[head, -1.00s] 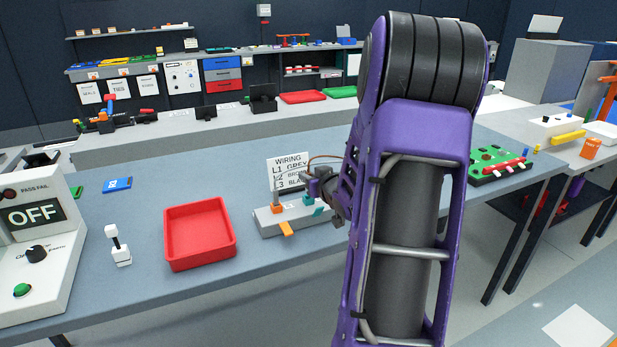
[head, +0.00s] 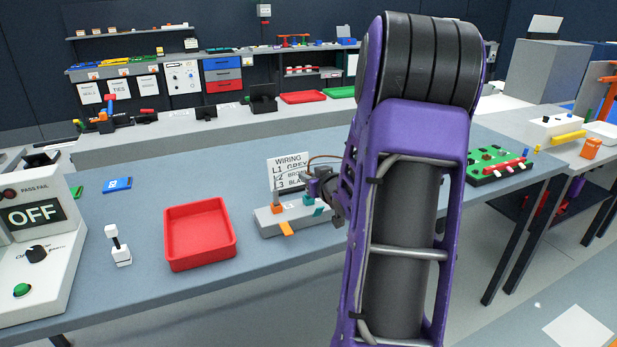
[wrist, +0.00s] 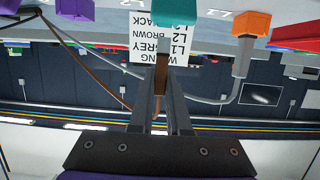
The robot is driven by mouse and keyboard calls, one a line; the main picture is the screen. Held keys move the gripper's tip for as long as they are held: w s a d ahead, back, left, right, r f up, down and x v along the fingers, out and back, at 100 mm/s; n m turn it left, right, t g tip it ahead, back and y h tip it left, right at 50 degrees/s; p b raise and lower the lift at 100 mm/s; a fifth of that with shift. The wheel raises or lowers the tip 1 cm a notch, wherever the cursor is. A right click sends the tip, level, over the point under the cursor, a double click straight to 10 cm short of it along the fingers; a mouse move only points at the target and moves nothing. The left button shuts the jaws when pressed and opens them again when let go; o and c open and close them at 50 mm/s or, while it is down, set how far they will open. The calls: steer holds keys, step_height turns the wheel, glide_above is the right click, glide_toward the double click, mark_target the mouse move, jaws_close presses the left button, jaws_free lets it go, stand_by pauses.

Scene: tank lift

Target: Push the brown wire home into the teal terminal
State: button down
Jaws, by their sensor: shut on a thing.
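The teal terminal (head: 308,201) stands on a grey block (head: 268,222) on the blue-grey table. It also shows at the top of the wrist view (wrist: 175,12). My gripper (wrist: 161,72) is shut on the brown wire (wrist: 161,76), just in front of the teal terminal. The wire's held end points toward the terminal, and its slack loops off to the left in the wrist view. I cannot tell how far the wire's tip is in the terminal. In the head view my gripper (head: 316,188) is small and partly hidden by my arm.
An orange terminal (wrist: 251,22) with a grey wire (wrist: 215,101) is beside the teal one. A purple terminal (wrist: 75,8) is on the other side. A wiring sign (head: 287,163) stands behind the block. A red tray (head: 200,263) lies to the left.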

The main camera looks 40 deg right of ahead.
steer(key=shift+f, duration=0.15)
steer(key=shift+f+b, duration=0.35)
steer(key=shift+b, duration=0.05)
steer(key=shift+f+b, duration=0.8)
steer(key=shift+f, duration=0.1)
steer(key=c, duration=0.8)
jaws_free()
steer(key=shift+r, duration=0.1)
steer(key=p+v, duration=0.1)
steer(key=v, duration=1.6)
steer(key=shift+s, duration=0.2)
steer(key=shift+a, duration=0.1)
